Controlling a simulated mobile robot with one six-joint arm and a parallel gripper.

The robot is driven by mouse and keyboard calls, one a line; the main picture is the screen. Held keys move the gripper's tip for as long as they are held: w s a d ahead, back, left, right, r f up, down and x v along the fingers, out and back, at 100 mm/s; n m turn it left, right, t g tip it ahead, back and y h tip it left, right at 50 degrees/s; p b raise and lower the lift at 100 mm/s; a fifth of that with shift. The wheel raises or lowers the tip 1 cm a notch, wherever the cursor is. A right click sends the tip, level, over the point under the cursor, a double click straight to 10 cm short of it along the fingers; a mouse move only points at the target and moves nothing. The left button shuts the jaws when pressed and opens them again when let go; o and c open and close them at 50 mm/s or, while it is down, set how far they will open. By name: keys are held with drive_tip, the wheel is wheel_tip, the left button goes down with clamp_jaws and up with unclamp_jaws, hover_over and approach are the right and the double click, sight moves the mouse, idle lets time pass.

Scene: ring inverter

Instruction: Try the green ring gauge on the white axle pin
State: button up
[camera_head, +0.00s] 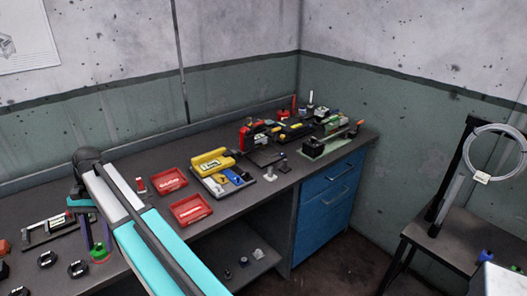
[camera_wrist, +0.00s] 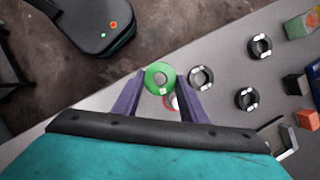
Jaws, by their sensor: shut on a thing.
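The green ring gauge (camera_head: 99,256) is at the lower left of the head view, at the tips of my gripper (camera_head: 97,244). In the wrist view the green ring (camera_wrist: 151,73) sits between my two purple fingers (camera_wrist: 159,86), which are shut on it. Its hole faces the camera. A small red and white thing (camera_wrist: 172,102) shows just beside the ring, partly hidden; I cannot tell what it is. In the head view a white upright pin (camera_head: 310,97) stands at the far back of the bench; I cannot tell if it is the axle pin.
Several dark rings with white marks, such as one just right of the green ring (camera_wrist: 201,79), lie on the bench. Tools crowd the far end. A black case (camera_wrist: 95,22) is beyond the bench edge.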

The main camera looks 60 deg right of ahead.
drive_tip(key=shift+a, duration=0.25)
drive_tip(key=shift+a, duration=0.35)
drive_tip(key=shift+a+n, duration=0.3)
drive_tip(key=shift+a, duration=0.5)
drive_tip(key=d+r+m+t+p, duration=0.15)
drive_tip(key=d+m, duration=0.25)
drive_tip(key=d, duration=0.8)
drive_tip(key=w+d+m+t+p, duration=0.1)
drive_tip(key=d+m+p, duration=0.25)
drive_tip(key=d, duration=0.95)
drive_tip(key=d+r+m+t+p, duration=0.15)
drive_tip(key=d+m, duration=0.25)
drive_tip(key=d, duration=0.8)
drive_tip(key=s+d+m+t+p, duration=0.1)
drive_tip(key=s+d+m+p, duration=0.1)
drive_tip(key=s+d, duration=0.4)
drive_tip(key=s+d+r+m+t+h+p, duration=0.1)
drive_tip(key=s+d+m, duration=0.4)
drive_tip(key=d, duration=1.1)
drive_tip(key=s+d+m+t+h+p, duration=0.1)
drive_tip(key=s+d+m+p, duration=0.2)
drive_tip(key=s+d, duration=0.4)
drive_tip(key=shift+s+d+r+m, duration=0.15)
drive_tip(key=shift+s+d, duration=0.05)
drive_tip(key=shift+d, duration=0.95)
drive_tip(key=shift+s+d+r+m, duration=0.1)
drive_tip(key=shift+s+d, duration=0.05)
drive_tip(key=shift+d, duration=0.95)
